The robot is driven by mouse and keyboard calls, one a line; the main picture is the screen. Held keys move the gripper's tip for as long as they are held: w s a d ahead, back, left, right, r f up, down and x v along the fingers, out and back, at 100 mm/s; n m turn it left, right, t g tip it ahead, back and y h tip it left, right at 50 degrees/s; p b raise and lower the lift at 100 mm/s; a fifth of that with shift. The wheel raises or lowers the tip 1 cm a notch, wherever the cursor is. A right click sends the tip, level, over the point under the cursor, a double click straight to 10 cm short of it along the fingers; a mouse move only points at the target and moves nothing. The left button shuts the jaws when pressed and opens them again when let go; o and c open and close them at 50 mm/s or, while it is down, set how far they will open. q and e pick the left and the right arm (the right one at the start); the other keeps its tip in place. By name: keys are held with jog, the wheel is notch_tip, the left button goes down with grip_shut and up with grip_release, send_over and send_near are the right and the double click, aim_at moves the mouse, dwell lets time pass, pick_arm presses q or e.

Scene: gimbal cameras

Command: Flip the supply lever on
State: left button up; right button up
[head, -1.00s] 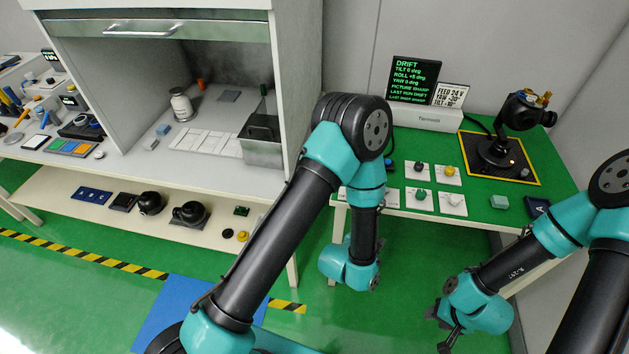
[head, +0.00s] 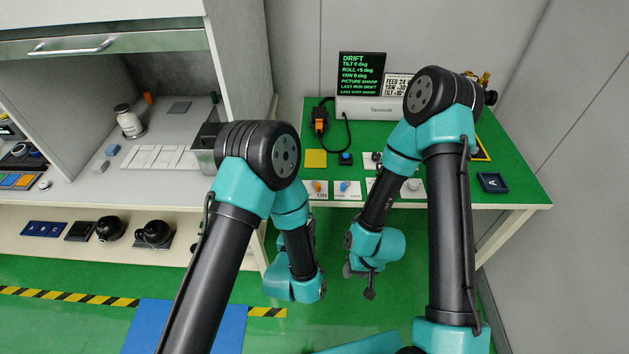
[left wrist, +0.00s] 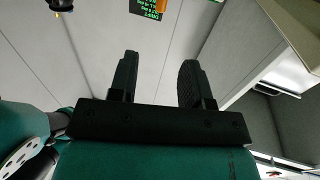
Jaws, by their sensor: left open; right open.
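A row of small white switch plates lies along the front of the green table in the head view. One plate carries an orange lever (head: 317,187) beside the lettering "ON"; another carries a blue lever (head: 343,187). I cannot read which is marked supply, and my arms cover part of the row. My right gripper (head: 362,283) is open and empty, below and in front of the table edge. My left gripper (left wrist: 158,65) is open and empty in the left wrist view, its fingers against the grey wall. In the head view its fingers are hidden.
A display with green text (head: 362,73) stands at the table's back. An orange-and-black cabled device (head: 320,119), a yellow square (head: 315,158) and a dark tray marked A (head: 492,182) lie on the green table (head: 525,188). A grey-walled cabinet (head: 245,60) stands left.

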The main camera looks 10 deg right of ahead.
aim_at(317, 187)
pick_arm(q)
jog(key=x, duration=1.7)
jog(key=shift+w+d, duration=0.15)
grip_shut()
